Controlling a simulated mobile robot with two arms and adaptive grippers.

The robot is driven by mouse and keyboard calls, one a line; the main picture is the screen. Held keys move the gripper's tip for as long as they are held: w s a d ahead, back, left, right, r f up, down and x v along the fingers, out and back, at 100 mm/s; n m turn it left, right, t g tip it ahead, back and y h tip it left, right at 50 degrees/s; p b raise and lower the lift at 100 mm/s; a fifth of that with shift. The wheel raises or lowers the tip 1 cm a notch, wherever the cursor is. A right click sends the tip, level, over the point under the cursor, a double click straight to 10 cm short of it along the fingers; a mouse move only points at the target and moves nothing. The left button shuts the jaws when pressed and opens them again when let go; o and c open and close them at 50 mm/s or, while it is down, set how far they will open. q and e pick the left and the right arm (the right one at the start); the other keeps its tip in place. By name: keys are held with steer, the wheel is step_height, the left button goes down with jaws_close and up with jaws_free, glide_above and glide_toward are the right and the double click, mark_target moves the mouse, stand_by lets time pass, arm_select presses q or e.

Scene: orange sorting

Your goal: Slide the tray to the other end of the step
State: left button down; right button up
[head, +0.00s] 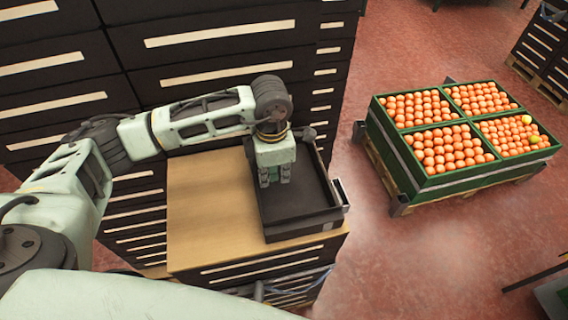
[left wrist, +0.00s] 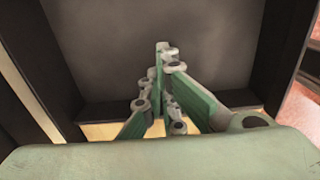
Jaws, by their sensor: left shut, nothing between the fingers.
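The dark tray (head: 297,204) sits at the right end of the wooden-topped step (head: 205,210), beside the cabinet edge. My left gripper (head: 275,183) reaches down over the tray, near its left side, with its fingers closed and empty. In the left wrist view the shut fingers (left wrist: 165,50) point at the tray's dark floor (left wrist: 205,40), with its raised walls on both sides. I cannot tell whether the fingertips touch the tray. My right gripper is not in view.
Black drawer cabinets (head: 230,45) stand behind the step. The left part of the step's top is bare. A green crate (head: 460,183) of oranges stands on a pallet on the red floor to the right, apart from the step.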

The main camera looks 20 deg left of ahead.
arm_select(q)
steer(key=shift+s+a, duration=0.15)
steer(key=shift+a, duration=0.05)
